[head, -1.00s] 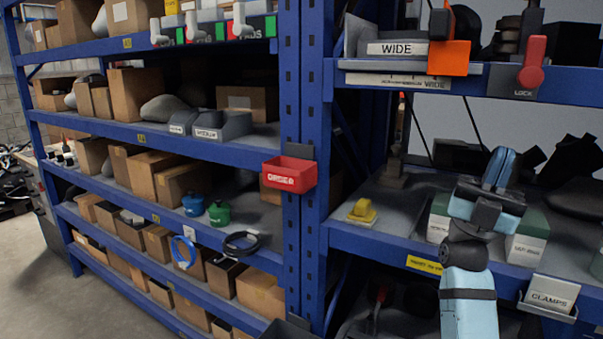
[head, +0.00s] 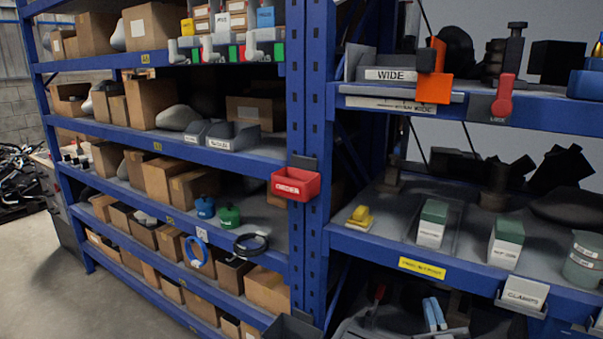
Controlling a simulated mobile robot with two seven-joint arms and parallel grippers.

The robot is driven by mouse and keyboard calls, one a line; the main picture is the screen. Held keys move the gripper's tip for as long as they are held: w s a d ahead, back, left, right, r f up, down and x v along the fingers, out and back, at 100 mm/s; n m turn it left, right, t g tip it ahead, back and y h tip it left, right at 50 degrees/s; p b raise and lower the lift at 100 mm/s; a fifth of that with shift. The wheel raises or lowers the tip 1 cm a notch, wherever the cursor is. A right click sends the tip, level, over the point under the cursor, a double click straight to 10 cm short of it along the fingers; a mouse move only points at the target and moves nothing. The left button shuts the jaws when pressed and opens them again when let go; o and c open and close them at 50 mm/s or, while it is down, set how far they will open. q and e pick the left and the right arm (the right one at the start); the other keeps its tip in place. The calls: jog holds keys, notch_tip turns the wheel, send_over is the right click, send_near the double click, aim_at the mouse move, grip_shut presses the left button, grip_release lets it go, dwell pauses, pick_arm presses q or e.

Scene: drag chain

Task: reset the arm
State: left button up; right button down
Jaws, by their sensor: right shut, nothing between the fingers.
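The rest of my right arm is hardly visible. My left gripper is not in view.
Boxes with green lids (head: 431,225), a yellow item (head: 361,217) and a canister (head: 584,260) stand on that shelf. A clamps label holder (head: 523,292) and a red bin (head: 296,184) jut out. Floor at the left (head: 40,270) is clear.

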jog(key=s+a+f+g+p, duration=0.2)
jog(key=s+f+g, duration=0.4)
jog(key=s+f, duration=0.5)
jog(key=s+a+f+m+g+y+p, duration=0.1)
jog(key=s+a+f+g+p, duration=0.1)
jog(key=s+f+g, duration=0.5)
jog(key=s+f, duration=0.5)
jog(key=f, duration=0.2)
jog(key=shift+s+a+f+p, duration=0.2)
jog(key=shift+f+p, duration=0.05)
jog(key=shift+p, duration=0.1)
